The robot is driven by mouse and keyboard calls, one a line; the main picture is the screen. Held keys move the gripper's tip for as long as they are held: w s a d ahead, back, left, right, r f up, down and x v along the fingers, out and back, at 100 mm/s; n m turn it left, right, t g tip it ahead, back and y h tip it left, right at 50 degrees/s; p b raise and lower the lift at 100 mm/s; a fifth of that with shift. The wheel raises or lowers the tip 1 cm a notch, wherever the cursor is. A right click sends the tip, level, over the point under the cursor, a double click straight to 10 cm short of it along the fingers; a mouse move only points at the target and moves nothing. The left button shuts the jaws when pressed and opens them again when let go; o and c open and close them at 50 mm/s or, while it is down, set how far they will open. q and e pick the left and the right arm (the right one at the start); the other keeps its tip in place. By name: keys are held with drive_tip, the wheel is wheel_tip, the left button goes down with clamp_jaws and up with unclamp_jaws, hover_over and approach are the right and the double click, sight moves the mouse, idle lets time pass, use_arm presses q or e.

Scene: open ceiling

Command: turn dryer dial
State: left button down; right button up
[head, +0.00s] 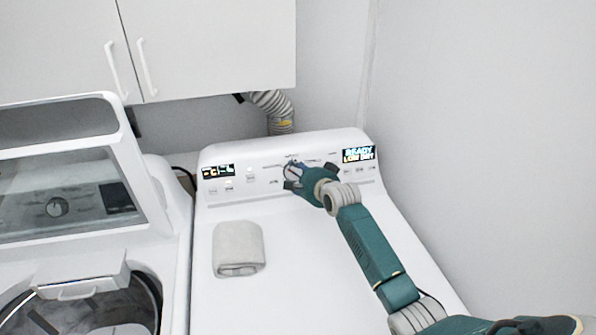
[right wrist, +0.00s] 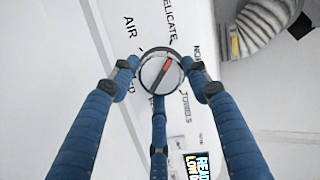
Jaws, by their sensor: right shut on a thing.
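The dryer dial (right wrist: 160,73) is a round silver knob with a red pointer line, on the white control panel. Printed words such as AIR, DELICATE and TOWELS ring it. In the right wrist view, the blue fingers of my right gripper (right wrist: 163,78) are closed around the dial. In the head view my right gripper (head: 292,176) is at the middle of the dryer panel (head: 330,140) and hides most of the dial. The dryer (head: 310,240) is white. Its right display (head: 359,154) reads READY, LOW DRY. My left gripper does not show.
A folded pale towel (head: 238,244) lies on the dryer top. A washer with its lid raised (head: 60,170) stands to the left. White cabinets (head: 210,45) hang above, and a ribbed duct (head: 272,105) rises behind the dryer. A wall is at right.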

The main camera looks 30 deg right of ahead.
drive_tip(key=shift+a+r+n+p, duration=0.1)
drive_tip(key=shift+r+n+p, duration=0.1)
drive_tip(key=shift+n+p, duration=0.5)
drive_tip(key=shift+n, duration=0.3)
drive_tip(key=o, duration=1.1)
drive_tip(key=shift+w+a+f, duration=0.1)
drive_tip(key=shift+f, duration=0.05)
drive_tip(key=shift+s+r, duration=0.2)
drive_tip(key=shift+s, duration=0.3)
drive_tip(key=v, duration=1.1)
drive_tip(key=shift+w+a+r, duration=0.1)
drive_tip(key=shift+r, duration=0.15)
